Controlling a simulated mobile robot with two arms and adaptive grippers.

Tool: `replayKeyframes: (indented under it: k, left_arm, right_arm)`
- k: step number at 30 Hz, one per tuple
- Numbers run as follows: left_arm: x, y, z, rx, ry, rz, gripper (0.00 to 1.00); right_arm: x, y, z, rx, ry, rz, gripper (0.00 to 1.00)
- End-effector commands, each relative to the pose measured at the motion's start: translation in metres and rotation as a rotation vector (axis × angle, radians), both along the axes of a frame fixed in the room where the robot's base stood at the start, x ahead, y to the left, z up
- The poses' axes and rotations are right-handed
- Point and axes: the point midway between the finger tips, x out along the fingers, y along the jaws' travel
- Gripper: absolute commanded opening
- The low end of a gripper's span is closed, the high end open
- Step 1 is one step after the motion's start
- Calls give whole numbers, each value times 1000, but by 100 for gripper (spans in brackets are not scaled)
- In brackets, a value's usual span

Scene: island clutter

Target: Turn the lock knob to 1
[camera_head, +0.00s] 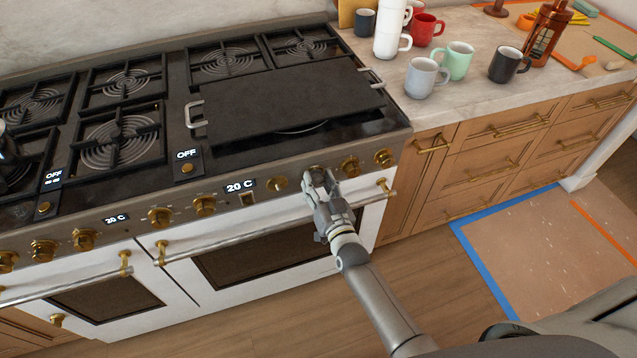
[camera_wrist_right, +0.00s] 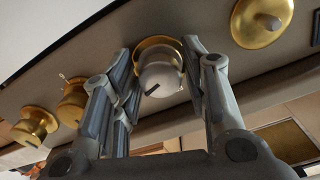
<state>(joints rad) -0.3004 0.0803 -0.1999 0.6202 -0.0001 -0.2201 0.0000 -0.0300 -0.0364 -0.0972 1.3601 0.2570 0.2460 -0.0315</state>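The white range's front panel carries a row of round gold knobs. One knob (camera_wrist_right: 160,75), with a silver-grey face, a gold ring behind it and a dark pointer mark, sits between the fingers of my right gripper (camera_head: 318,178) in the wrist view. The fingers (camera_wrist_right: 157,65) stand on either side of it, apart, with a narrow gap visible at least on the left. In the head view my gripper mostly hides this knob. I cannot read any numbers around it. My left gripper is not in view.
Gold knobs (camera_head: 277,184) and (camera_head: 350,166) flank my gripper. The oven door handle (camera_head: 262,235) runs just below the panel. A dark griddle (camera_head: 285,100) covers the right burners. Several mugs and a brown bottle (camera_head: 547,35) stand on the counter at right.

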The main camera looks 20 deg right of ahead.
Motion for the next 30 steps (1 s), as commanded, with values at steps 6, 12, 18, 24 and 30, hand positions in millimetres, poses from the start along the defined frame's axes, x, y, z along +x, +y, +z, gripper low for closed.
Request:
replayKeyframes:
  k: [6,12,18,24,30]
  left_arm:
    - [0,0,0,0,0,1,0]
    - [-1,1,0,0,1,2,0]
    - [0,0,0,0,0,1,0]
    - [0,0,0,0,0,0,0]
    - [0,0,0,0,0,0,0]
  right_arm:
    - [0,0,0,-2,-1,0,53]
    - [-2,0,0,-2,-1,0,53]
    - [-27,-1,-1,-2,1,0,53]
    - [-68,-2,-1,-2,1,0,53]
    - [-102,-3,-1,-1,2,1,53]
